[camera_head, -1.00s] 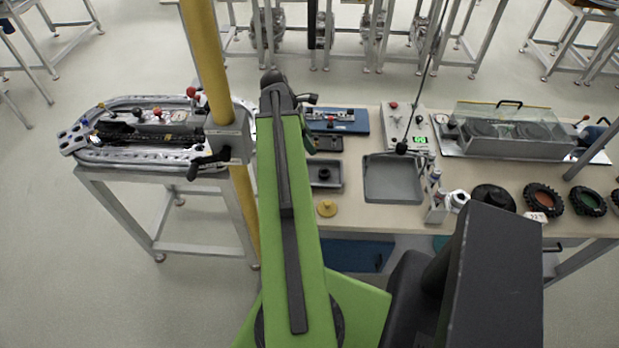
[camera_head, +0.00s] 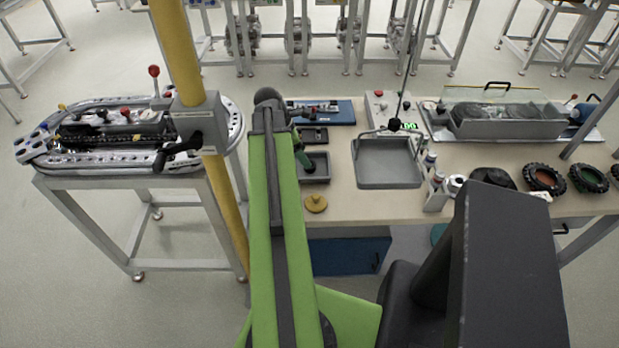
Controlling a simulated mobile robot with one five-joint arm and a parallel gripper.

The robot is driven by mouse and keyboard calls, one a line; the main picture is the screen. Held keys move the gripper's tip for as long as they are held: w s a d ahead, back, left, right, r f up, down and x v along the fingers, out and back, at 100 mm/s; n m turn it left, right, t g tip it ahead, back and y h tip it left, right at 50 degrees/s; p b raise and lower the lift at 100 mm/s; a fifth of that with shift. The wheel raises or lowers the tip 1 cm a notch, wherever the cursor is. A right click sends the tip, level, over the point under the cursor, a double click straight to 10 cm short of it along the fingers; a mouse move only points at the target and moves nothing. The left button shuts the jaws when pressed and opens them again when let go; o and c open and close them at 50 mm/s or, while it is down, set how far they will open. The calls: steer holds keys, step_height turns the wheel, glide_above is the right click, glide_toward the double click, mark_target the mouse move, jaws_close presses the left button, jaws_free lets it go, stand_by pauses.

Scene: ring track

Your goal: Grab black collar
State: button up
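A small shallow grey tray (camera_head: 319,172) lies on the bench just right of my green arm. The black collar cannot be made out clearly now. In the earlier view a small dark round piece sat in this tray, and my arm's end now covers that spot. My gripper (camera_head: 304,163) points down over the left part of the small tray. It is small and dark, and its fingers cannot be told apart. I cannot tell whether it touches or holds anything.
A brass disc (camera_head: 316,203) lies in front of the small tray. A larger grey tray (camera_head: 388,176) stands to the right, with small bottles (camera_head: 437,187) beside it. A blue case (camera_head: 325,108) lies behind. The ring track (camera_head: 110,132) stands left, behind a yellow post (camera_head: 226,205).

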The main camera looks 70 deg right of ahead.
steer(key=shift+s+f, duration=0.1)
steer(key=shift+f, duration=0.1)
steer(key=b+x, duration=0.4)
steer(key=x, duration=0.1)
steer(key=shift+f+b, duration=0.2)
steer(key=shift+b, duration=0.2)
steer(key=shift+r, duration=0.2)
jaws_close()
